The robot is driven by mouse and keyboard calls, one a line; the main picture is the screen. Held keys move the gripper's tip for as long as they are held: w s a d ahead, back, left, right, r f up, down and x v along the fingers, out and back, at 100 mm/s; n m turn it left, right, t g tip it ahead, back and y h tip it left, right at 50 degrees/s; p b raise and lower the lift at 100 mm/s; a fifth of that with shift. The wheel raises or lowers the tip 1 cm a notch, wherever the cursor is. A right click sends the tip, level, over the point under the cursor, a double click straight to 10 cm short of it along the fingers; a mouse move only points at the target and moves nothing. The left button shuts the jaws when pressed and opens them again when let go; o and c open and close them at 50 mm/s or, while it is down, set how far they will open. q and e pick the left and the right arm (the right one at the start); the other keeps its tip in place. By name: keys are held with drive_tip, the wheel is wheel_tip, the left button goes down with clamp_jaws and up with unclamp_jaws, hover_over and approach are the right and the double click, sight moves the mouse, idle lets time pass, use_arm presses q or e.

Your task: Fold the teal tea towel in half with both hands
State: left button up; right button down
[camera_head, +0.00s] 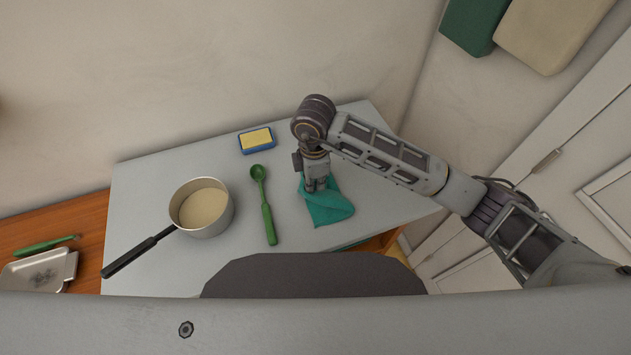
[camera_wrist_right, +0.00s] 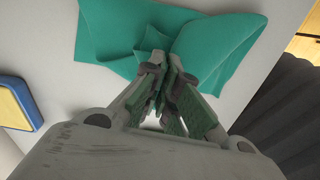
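The teal tea towel (camera_head: 330,209) lies crumpled on the right part of the grey tabletop. In the wrist view the towel (camera_wrist_right: 222,45) is creased and bunched at the fingertips. My right gripper (camera_head: 316,187) points down at the towel's upper left part. In the wrist view my right gripper (camera_wrist_right: 168,66) has its fingers close together, with a pinch of the towel between the tips. The fingers partly hide the cloth there. My left gripper is not in view.
A green spoon (camera_head: 266,210) lies left of the towel. Further left stands a saucepan (camera_head: 229,212) with a black handle. A blue and yellow sponge (camera_head: 257,140) lies near the back wall. The tabletop (camera_head: 150,180) is clear at its left back. A metal tray (camera_head: 45,270) sits on a wooden surface.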

drive_tip(key=c, duration=2.1)
unclamp_jaws()
drive_tip(key=o, duration=1.5)
drive_tip(key=shift+c, duration=0.2)
drive_tip(key=shift+a, duration=0.1)
drive_tip(key=shift+s+a, duration=0.25)
drive_tip(key=shift+a, duration=0.7)
drive_tip(key=shift+s+a, duration=0.2)
drive_tip(key=shift+a, duration=0.8)
drive_tip(key=shift+s+a, duration=0.25)
drive_tip(key=shift+a, duration=0.7)
wheel_tip(320, 180, up, 9)
drive_tip(key=p, duration=0.5)
drive_tip(key=shift+p, duration=0.35)
drive_tip(key=shift+s, duration=0.1)
